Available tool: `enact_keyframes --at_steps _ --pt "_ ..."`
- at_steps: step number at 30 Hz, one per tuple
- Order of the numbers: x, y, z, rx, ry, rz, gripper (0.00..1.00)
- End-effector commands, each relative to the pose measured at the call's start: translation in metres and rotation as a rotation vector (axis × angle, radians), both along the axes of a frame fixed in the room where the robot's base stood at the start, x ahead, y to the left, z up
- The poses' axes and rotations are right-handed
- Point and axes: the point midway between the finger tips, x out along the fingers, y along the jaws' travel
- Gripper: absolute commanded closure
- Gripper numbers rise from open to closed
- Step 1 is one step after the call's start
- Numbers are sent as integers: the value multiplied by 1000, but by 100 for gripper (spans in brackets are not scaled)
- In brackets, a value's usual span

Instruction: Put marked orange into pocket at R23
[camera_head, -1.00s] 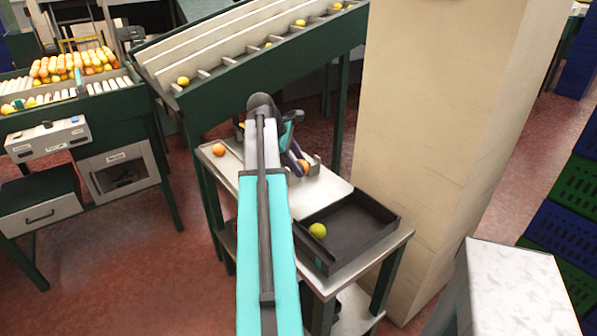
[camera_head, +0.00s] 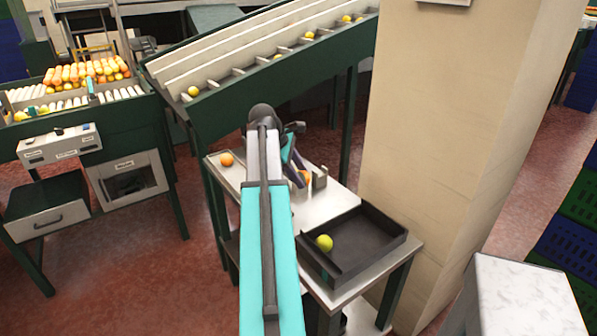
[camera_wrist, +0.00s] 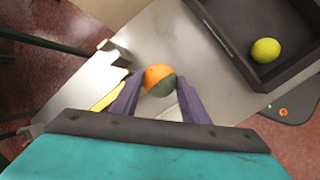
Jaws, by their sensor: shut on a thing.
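An orange fruit with a dark grey-green patch (camera_wrist: 158,78) sits between the two purple fingers of my gripper (camera_wrist: 157,84), which is shut on it. The sloped green rack (camera_head: 250,84) behind has a row of divided pockets, several with yellow fruit. No R23 label is readable.
A dark tray (camera_head: 365,262) holds a yellow-green fruit (camera_head: 325,243). Another orange (camera_head: 226,159) lies on the table's left end. A thick beige pillar (camera_head: 450,130) stands close on the right. A sorting machine (camera_head: 60,145) stands at the left.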

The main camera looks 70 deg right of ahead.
Motion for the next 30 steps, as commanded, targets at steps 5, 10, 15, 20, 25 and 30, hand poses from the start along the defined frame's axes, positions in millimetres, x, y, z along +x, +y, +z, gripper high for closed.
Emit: enact_keyframes --at_steps 5,10,15,20,25,30 --pt "39 20 -11 1 1 23 86" --pt "86 47 -26 1 2 49 86" --pt "131 80 -40 0 1 74 86" --pt "170 114 -54 1 2 98 86" --pt "209 153 -68 1 2 123 86" --pt "244 195 -82 0 1 148 86"
